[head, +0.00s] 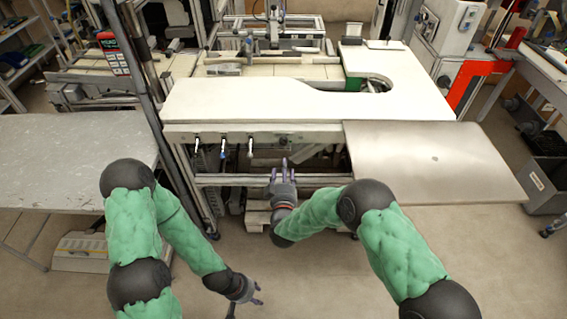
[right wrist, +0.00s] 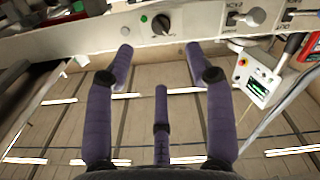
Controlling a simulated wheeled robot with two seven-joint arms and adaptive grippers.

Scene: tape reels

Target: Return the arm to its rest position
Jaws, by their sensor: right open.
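My right arm comes in from the right in the head view, with green sleeves and dark joints. My right gripper (head: 283,170) is in front of the white worktable, just below its front edge, pointing away from me. In the right wrist view the right gripper (right wrist: 158,62) has its purple fingers spread wide, with nothing between them. My left arm hangs down at the left of the head view. My left gripper (head: 257,297) is low over the floor, small and partly dark; I cannot tell its jaw opening. No tape reel is clearly visible.
A grey side panel (head: 430,160) juts out at right. A grey table (head: 60,150) stands at left, by a dark post (head: 140,80). The floor (head: 320,280) between my arms is clear.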

